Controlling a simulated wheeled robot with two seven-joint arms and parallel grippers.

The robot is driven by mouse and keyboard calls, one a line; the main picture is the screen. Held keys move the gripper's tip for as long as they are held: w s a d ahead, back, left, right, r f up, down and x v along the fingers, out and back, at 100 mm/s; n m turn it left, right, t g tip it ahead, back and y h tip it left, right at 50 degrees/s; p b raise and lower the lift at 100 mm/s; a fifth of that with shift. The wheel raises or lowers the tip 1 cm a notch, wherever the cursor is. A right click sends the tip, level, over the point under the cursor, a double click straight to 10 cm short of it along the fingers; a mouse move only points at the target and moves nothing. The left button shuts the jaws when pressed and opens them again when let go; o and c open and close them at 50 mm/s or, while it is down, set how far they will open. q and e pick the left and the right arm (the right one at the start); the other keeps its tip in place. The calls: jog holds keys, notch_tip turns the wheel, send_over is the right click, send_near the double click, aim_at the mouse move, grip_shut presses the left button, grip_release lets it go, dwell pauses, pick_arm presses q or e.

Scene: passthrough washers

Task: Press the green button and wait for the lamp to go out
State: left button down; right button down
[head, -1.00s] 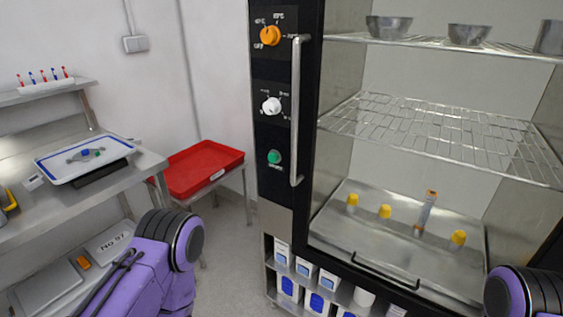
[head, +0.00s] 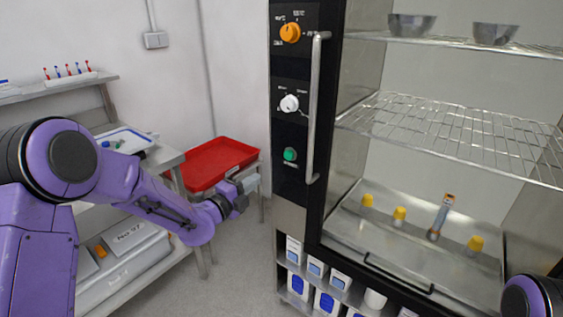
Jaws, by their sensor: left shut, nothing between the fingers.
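The green button (head: 290,154) is on the black control panel (head: 290,105) of the washer, below a white knob (head: 289,103) and an orange knob (head: 290,32). My left gripper (head: 253,184) is shut and empty, in front of the red tray, to the left of and a little below the button, apart from it. I cannot make out a separate lamp, nor whether the button itself is lit. Part of my right arm shows at the bottom right corner; its gripper is out of view.
A vertical door handle (head: 314,110) stands just right of the button. The washer's chamber holds wire racks (head: 450,135), metal bowls (head: 411,24) and yellow-capped items (head: 400,213). A red tray (head: 205,170) is on a stand behind my left gripper. Steel shelves (head: 60,90) stand at the left.

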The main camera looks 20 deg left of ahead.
aim_at(288, 156)
pick_arm(q)
jog(key=shift+f, duration=0.15)
jog(key=shift+w, duration=0.1)
